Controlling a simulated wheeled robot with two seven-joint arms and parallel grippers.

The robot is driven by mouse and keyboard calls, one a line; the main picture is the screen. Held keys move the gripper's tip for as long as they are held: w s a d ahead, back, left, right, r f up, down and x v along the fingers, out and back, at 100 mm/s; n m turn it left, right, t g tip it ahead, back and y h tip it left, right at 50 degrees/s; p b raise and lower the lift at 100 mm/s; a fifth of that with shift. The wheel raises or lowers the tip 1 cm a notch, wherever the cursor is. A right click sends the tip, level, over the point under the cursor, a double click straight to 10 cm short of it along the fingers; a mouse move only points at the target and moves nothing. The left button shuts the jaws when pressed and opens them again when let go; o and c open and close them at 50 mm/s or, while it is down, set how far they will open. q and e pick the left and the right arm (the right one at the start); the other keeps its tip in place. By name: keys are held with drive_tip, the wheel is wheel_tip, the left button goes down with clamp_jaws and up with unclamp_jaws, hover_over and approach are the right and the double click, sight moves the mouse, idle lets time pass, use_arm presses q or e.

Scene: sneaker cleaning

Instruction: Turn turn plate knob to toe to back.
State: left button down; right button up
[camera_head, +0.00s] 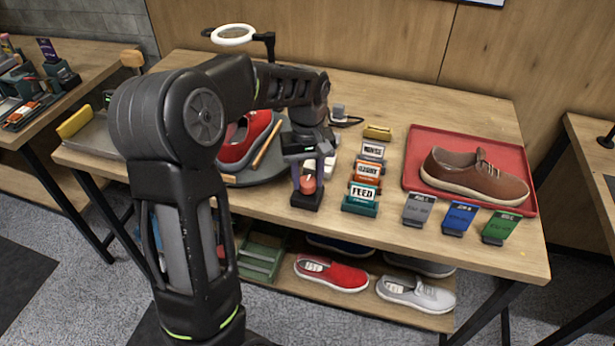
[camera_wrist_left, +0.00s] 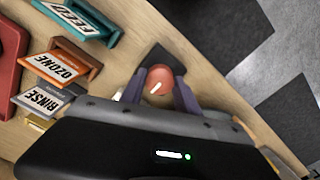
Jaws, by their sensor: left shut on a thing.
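The turn plate knob (camera_head: 309,185) is a round red-orange knob on a black base at the table's front edge. It also shows in the left wrist view (camera_wrist_left: 161,78), with a short white pointer line on its face. My left gripper (camera_head: 308,174) reaches down over it, its two fingers shut on the knob's sides; it also shows in the left wrist view (camera_wrist_left: 158,92). The grey turn plate (camera_head: 272,172) lies left of the knob, partly hidden by my left arm. A red sneaker (camera_head: 244,140) rests on it, partly covered by the arm.
RINSE (camera_head: 373,151), OZONE (camera_head: 368,170) and FEED (camera_head: 363,196) signs stand right of the knob. A red tray (camera_head: 419,147) with a brown shoe (camera_head: 470,177) is farther right, behind grey, blue and green stands. A ring lamp (camera_head: 233,34) stands at the back. Shoes lie on the lower shelf.

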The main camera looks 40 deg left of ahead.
sight(307, 181)
use_arm(q)
drive_tip(key=c, duration=0.9)
unclamp_jaws()
wheel_tip(307, 181, up, 8)
drive_tip(key=shift+f, duration=0.1)
idle(0.4)
